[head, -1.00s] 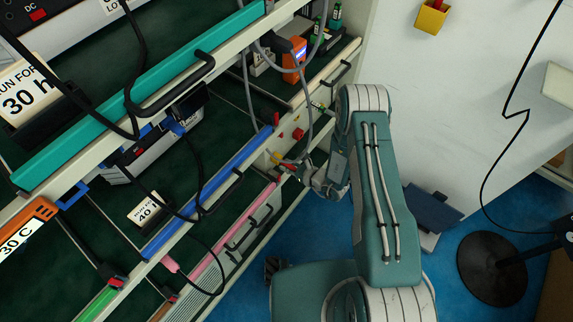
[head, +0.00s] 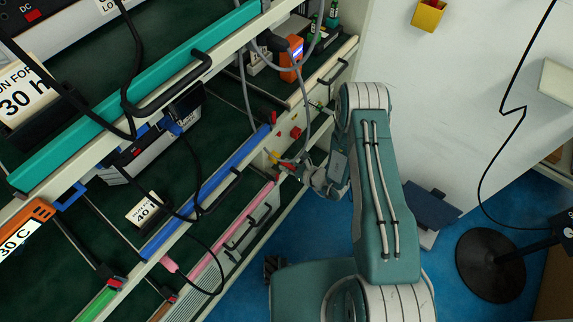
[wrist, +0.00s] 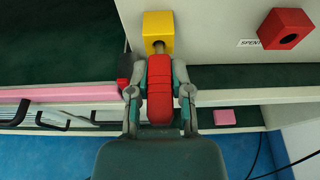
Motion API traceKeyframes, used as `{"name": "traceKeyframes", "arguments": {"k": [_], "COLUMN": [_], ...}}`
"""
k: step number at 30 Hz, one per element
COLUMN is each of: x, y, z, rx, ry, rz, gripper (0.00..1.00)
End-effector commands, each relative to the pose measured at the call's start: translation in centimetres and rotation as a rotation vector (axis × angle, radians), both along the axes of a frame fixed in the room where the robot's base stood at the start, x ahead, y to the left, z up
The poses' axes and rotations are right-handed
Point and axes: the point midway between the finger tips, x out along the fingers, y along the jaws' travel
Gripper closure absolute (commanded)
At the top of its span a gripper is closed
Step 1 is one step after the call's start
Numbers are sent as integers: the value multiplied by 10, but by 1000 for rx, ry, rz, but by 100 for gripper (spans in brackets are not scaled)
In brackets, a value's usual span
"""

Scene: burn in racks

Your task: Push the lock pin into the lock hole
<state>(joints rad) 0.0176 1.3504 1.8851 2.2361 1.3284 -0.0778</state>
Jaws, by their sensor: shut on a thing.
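My gripper (wrist: 160,92) is shut on the red handle, one finger on each side. The shaft points at a yellow block (wrist: 158,24) on the pale rack panel, and its end overlaps the block's lower middle. In the head view my gripper (head: 295,167) is at the rack's end post, beside the small yellow block (head: 275,156).
A red block (wrist: 285,29) with a dark hole, beside a "SPENT" label (wrist: 250,43), is to the right. A pink rail (wrist: 60,93) runs at left, with black handles below. Grey cables (head: 307,100) hang near my wrist. Blue floor lies right of the rack.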

Motion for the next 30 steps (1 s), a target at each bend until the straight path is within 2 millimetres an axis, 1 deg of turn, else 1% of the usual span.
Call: {"name": "traceKeyframes", "arguments": {"k": [30], "x": [-21], "y": [-27], "z": [0], "rx": [0], "ry": [1], "rz": [-1], "gripper": [100]}}
